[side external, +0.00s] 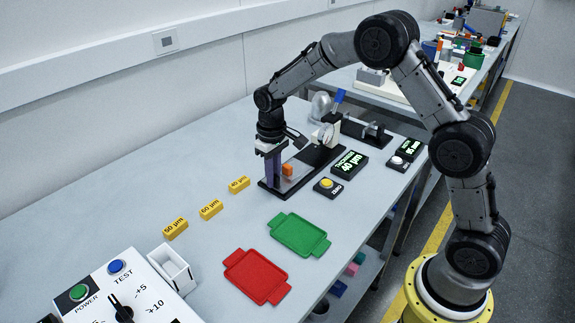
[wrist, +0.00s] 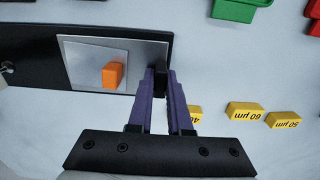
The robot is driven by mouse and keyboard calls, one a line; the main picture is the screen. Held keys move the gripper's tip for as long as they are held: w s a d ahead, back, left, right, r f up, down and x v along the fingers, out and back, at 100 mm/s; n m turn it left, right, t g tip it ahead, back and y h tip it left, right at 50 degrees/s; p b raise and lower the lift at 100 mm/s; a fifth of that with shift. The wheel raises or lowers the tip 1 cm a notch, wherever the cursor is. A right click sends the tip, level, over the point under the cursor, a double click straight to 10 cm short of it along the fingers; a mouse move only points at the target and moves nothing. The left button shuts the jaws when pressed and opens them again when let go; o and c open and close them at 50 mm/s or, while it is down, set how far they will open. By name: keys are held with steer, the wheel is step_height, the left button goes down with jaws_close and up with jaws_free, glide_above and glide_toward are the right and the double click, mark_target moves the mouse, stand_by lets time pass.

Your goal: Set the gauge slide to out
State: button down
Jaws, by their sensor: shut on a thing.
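The gauge slide, a silver plate (wrist: 82,62), lies on the black gauge base (wrist: 25,62). An orange block (wrist: 113,75) sits on the plate; it also shows in the side view (side external: 287,170). A round dial gauge (side external: 327,134) stands at the base's far end, apart from the block. My gripper (wrist: 160,80) has purple fingers shut on a small black handle (wrist: 160,77) at the slide's near end. In the side view, my gripper (side external: 271,182) is low over the base's left end, and the fingers hide the handle.
Yellow gauge blocks (side external: 210,209) lie in a row left of the base. A green tray (side external: 300,234) and a red tray (side external: 256,276) lie in front. A yellow-button box (side external: 327,187) and a lit thickness display (side external: 349,164) stand right of the base.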

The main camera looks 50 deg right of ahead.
steer(key=shift+a+r, duration=0.15)
steer(key=shift+a, duration=0.3)
steer(key=c, duration=0.8)
jaws_free()
steer(key=shift+c, duration=0.2)
step_height(320, 180, up, 14)
